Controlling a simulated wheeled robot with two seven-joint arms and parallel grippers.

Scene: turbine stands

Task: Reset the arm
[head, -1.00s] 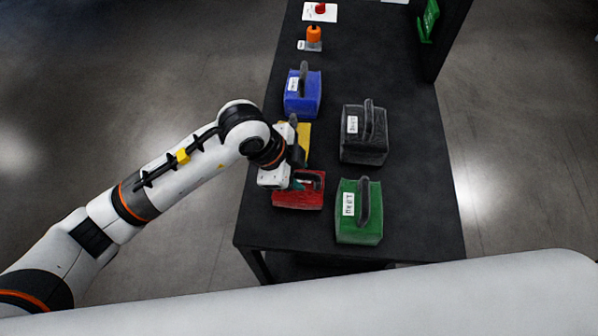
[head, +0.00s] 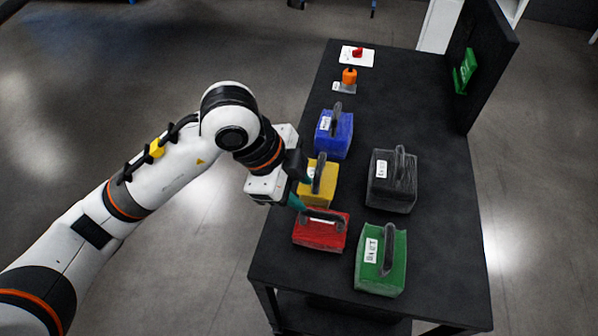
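My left arm comes in from the left, and its gripper (head: 301,191) hangs at the table's left edge. It is beside the yellow block (head: 329,190) and just above and left of the red block (head: 321,232). Its two teal-tipped fingers look spread, with nothing visible held between them. The red block's dark handle is in plain view, apart from the fingers. The gripper partly hides the yellow block's left side. My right gripper is not in view.
A black table (head: 292,273) also carries a blue block (head: 334,133), a black block (head: 391,183) and a green block (head: 381,260), all with handles. An orange-topped object (head: 349,76) and a red item (head: 357,53) on a white card stand farther back. An upright black panel (head: 485,60) rises at the right.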

